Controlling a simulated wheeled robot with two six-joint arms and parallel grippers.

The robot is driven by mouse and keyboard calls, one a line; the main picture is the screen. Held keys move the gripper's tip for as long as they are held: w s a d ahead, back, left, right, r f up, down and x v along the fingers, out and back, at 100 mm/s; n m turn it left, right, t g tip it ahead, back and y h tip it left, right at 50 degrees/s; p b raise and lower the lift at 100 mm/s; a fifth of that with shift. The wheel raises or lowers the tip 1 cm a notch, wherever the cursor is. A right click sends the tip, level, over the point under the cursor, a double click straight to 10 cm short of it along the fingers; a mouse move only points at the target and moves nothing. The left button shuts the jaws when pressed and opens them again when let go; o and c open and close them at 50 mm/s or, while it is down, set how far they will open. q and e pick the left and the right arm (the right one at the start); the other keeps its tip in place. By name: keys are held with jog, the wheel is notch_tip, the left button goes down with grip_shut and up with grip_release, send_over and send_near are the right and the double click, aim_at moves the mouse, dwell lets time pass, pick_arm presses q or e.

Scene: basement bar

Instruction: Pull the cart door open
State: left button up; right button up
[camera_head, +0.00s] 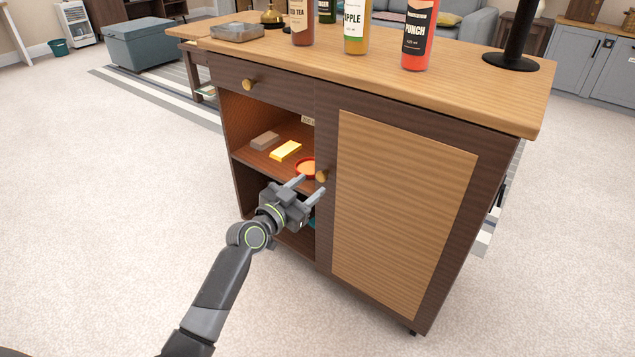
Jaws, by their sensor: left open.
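The wooden cart (326,100) stands in front of me with a dark frame and a light top. Its door (400,210), with a light tan panel, is closed on the right half of the front. My right gripper is not in view.
The open shelf left of the door holds a yellow block (285,151), a brown block (265,140) and a red-rimmed round item (306,168). A drawer knob (248,84) is above. Bottles, including a red one (419,38), stand on top. The carpet (120,220) in front is clear.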

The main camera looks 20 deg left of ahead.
aim_at(320, 178)
pick_arm(q)
jog(key=shift+b+x, duration=0.35)
jog(key=shift+x, duration=1.85)
grip_shut()
